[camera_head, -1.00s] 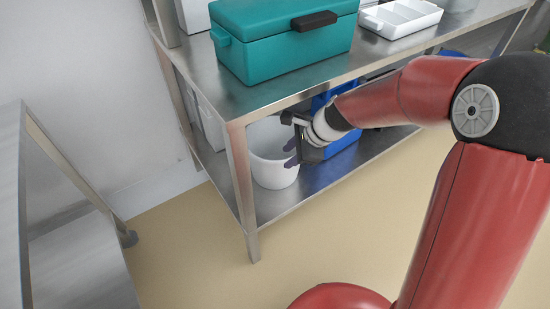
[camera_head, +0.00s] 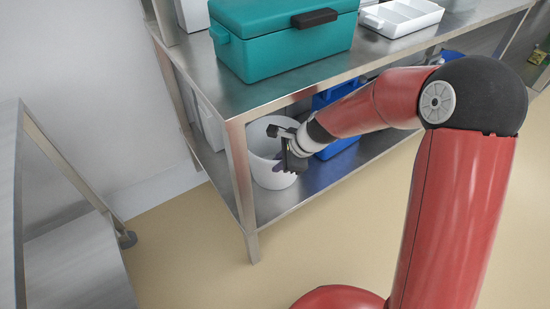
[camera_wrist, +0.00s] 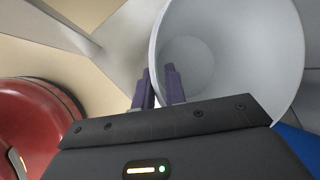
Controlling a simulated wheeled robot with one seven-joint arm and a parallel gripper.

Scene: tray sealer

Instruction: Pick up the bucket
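The white bucket (camera_head: 268,176) stands upright on the lower shelf of the metal table, near its left front leg. My gripper (camera_head: 290,169) is at the bucket's right front side and partly covers it. In the wrist view, the bucket's open mouth (camera_wrist: 240,45) fills the upper right. The fingers of my gripper (camera_wrist: 160,80) are close together, one outside and one inside the near rim, with the bucket wall between them. They look shut on the wall. Part of the rim is hidden behind the gripper body.
The steel tabletop (camera_head: 200,85) lies above the bucket and carries a teal box (camera_head: 285,45) and a white divided tray (camera_head: 402,16). A blue crate (camera_head: 335,147) is right of the bucket. Another metal table (camera_head: 60,165) is at left; the floor between is clear.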

